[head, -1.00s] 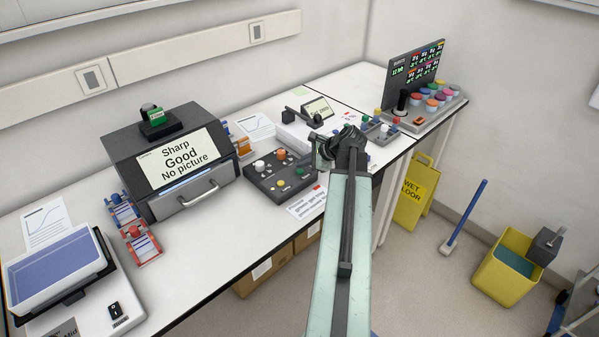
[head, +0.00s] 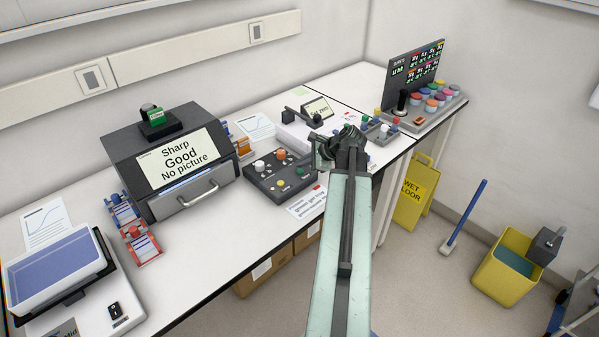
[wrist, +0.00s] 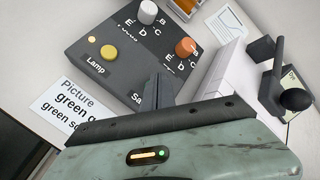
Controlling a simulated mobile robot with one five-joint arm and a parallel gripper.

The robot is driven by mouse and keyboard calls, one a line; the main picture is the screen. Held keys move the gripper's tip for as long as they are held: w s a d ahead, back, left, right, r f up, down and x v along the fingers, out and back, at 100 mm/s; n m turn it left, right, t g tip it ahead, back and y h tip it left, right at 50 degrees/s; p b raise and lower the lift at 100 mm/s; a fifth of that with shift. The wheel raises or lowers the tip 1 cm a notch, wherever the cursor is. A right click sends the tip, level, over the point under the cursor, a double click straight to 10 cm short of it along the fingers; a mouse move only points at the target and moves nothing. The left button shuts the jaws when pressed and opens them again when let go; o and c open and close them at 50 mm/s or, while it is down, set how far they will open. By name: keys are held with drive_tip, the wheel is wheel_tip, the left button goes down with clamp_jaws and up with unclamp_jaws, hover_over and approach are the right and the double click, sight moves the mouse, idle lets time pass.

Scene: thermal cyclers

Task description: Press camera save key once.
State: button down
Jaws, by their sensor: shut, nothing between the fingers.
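The dark control box (head: 262,181) lies on the bench and also fills the upper left of the wrist view (wrist: 122,62). It has a white knob (wrist: 147,12), an orange knob (wrist: 185,47) and a yellow button (wrist: 109,52) labelled Lamp. A label starting "Sa" (wrist: 137,98) is partly covered by my finger; the key beside it is hidden in the wrist view. My gripper (wrist: 160,78) is shut and empty, its tip over the box next to that label. In the head view my gripper (head: 322,152) is at the box's right side. I cannot tell whether it touches.
The grey imaging cabinet (head: 200,196) with a screen reading "Sharp Good No picture" (head: 176,157) stands left of the box. A card starting "Picture" (wrist: 62,106) lies by the box. A black-handled device (wrist: 268,88) is at the right. A monitor (head: 414,75) stands farther right.

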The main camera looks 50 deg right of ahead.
sight(302, 172)
drive_tip(key=shift+f+b, duration=0.45)
drive_tip(key=shift+f+b, duration=0.35)
idle(0.5)
drive_tip(key=shift+r+p, duration=0.8)
wheel_tip(302, 172, up, 5)
drive_tip(key=p, duration=0.5)
drive_tip(key=shift+r, duration=0.15)
idle(0.5)
